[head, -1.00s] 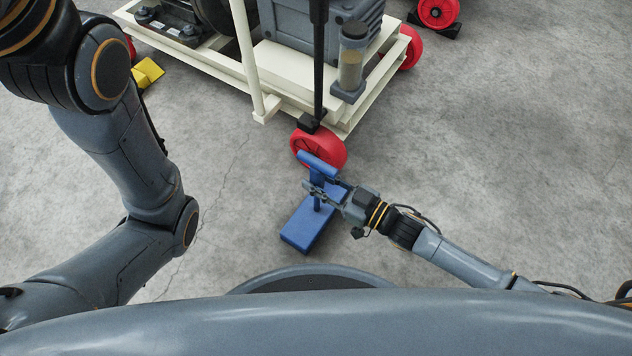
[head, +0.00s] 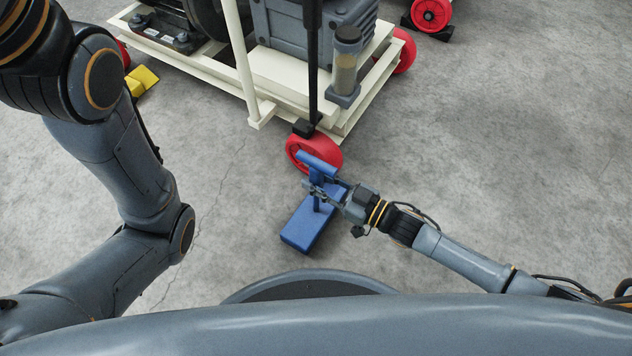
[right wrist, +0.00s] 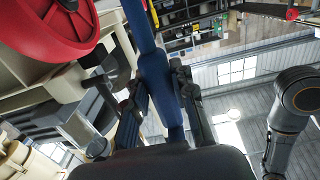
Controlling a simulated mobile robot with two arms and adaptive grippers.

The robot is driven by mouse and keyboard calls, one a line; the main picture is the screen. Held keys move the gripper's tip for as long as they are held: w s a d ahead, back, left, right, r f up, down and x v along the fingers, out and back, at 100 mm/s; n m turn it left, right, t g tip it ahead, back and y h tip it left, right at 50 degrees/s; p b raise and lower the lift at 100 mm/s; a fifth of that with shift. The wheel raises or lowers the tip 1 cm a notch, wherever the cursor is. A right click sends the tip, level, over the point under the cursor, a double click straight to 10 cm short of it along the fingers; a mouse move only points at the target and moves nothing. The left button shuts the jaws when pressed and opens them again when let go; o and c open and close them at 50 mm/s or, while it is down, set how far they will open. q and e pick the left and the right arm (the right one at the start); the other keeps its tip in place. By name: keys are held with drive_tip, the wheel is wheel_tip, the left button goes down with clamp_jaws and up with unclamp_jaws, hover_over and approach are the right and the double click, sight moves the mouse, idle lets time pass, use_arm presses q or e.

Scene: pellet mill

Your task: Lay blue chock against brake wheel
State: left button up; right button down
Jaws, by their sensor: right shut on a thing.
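The blue chock (head: 303,231) has a block-like base, a thin upright post and a crossbar on top. My right gripper (head: 322,191) is shut on its post, and the right wrist view shows the blue post (right wrist: 156,80) between the fingers. The red wheel (head: 304,144) at the cart's near corner, with a black part above it, looks like the brake wheel. It also fills the upper left of the right wrist view (right wrist: 40,25). The crossbar overlaps the wheel in the head view; I cannot tell whether chock and wheel touch. My left gripper is out of view.
The cream cart frame (head: 205,78) carries grey machinery behind the wheel. A yellow chock (head: 143,80) lies at its left side. Another red wheel (head: 431,13) stands at the upper right. Bare concrete floor (head: 500,150) lies open to the right.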

drive_tip(key=shift+w+d+r, duration=0.3)
drive_tip(key=shift+w+d, duration=0.1)
drive_tip(key=shift+w, duration=0.35)
drive_tip(key=shift+w+d, duration=0.2)
drive_tip(key=shift+w+d+b, duration=0.35)
drive_tip(key=shift+w+d, duration=0.35)
drive_tip(key=shift+w, duration=0.3)
drive_tip(key=shift+p, duration=0.3)
idle(0.4)
drive_tip(key=shift+w+a+f, duration=0.1)
drive_tip(key=shift+a, duration=0.05)
idle(0.6)
drive_tip(key=shift+w+a, duration=0.2)
drive_tip(key=shift+f, duration=0.15)
idle(1.1)
